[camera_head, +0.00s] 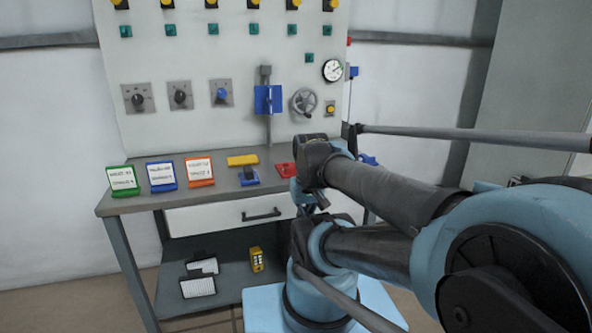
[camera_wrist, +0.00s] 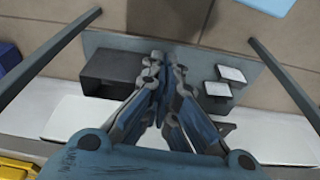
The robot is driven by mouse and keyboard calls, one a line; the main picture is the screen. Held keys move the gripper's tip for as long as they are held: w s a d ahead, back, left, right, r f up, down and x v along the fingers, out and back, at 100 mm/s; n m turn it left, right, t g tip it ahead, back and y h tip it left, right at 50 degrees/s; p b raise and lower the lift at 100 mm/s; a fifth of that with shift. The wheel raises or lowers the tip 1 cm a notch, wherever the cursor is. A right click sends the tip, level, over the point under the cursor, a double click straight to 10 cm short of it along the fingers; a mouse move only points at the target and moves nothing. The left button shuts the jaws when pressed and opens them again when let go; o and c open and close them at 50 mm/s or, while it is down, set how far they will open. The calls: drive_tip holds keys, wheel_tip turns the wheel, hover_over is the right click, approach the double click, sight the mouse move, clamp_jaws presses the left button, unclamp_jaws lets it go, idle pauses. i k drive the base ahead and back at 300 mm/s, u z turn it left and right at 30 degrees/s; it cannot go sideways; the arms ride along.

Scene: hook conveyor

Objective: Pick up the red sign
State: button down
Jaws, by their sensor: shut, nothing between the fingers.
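A small red piece (camera_head: 286,170) lies on the workbench (camera_head: 225,192), partly hidden behind my arm; I cannot tell whether it is a sign. An orange-red framed sign with a white face (camera_head: 199,171) stands on the bench to its left, beside blue (camera_head: 161,176) and green (camera_head: 122,180) framed signs. My gripper (camera_wrist: 160,68) is shut and empty in the wrist view, pointing down past the bench front towards the lower shelf. In the head view my arm covers much of it. No red thing shows in the wrist view.
A yellow block (camera_head: 243,160) and a blue piece (camera_head: 248,176) lie on the bench. A control panel (camera_head: 150,55) rises behind. The lower shelf (camera_head: 228,292) holds two white cards and a yellow block (camera_head: 256,259); a dark box (camera_wrist: 108,70) shows in the wrist view.

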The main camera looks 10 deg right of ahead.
sight(286, 173)
drive_tip(key=u, duration=0.05)
drive_tip(key=k, duration=1.35)
drive_tip(key=z, duration=0.45)
drive_tip(key=i, duration=1)
drive_tip(key=u, duration=0.05)
